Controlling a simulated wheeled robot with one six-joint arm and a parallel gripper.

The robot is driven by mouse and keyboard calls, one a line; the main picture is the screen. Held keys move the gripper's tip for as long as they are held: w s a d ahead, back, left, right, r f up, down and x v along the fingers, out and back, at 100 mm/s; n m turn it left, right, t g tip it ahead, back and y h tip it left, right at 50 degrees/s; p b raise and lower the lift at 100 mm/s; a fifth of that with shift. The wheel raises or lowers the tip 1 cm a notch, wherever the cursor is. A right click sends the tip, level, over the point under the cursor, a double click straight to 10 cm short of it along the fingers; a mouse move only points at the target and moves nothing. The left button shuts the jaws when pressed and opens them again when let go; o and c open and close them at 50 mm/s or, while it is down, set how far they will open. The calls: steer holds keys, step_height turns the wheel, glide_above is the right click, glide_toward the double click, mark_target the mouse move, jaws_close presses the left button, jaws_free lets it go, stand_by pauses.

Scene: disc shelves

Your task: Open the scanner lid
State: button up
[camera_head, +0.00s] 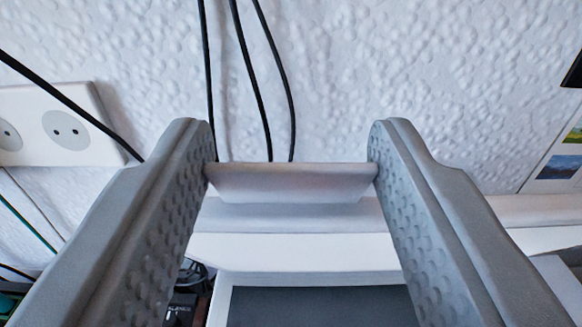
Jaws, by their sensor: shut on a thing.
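My gripper (290,165) has its two grey dimpled fingers in the foreground, one on each side of a pale tab (290,183). The fingertips touch the tab's left and right ends, so the gripper is shut on it. The tab looks like the handle of the scanner lid, but its join to the lid is not clear. Below and behind it lies the white scanner (300,250), with a dark grey flat panel (320,305) inside a white frame at the bottom edge. Much of the scanner is hidden by the fingers or cut off by the frame.
A textured white wall (400,70) stands close behind. Black cables (243,70) hang down it behind the tab. A white double socket (65,125) is at left with a cable crossing it. Dark clutter (183,300) lies at lower left. A picture sheet (560,165) hangs at right.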

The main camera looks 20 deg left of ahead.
steer(key=shift+r, duration=0.25)
steer(key=o, duration=1.3)
steer(key=shift+o, duration=0.4)
steer(key=shift+f, duration=0.1)
steer(key=v, duration=1.7)
steer(key=shift+s, duration=0.2)
steer(key=shift+d, duration=0.15)
steer(key=shift+c, duration=0.4)
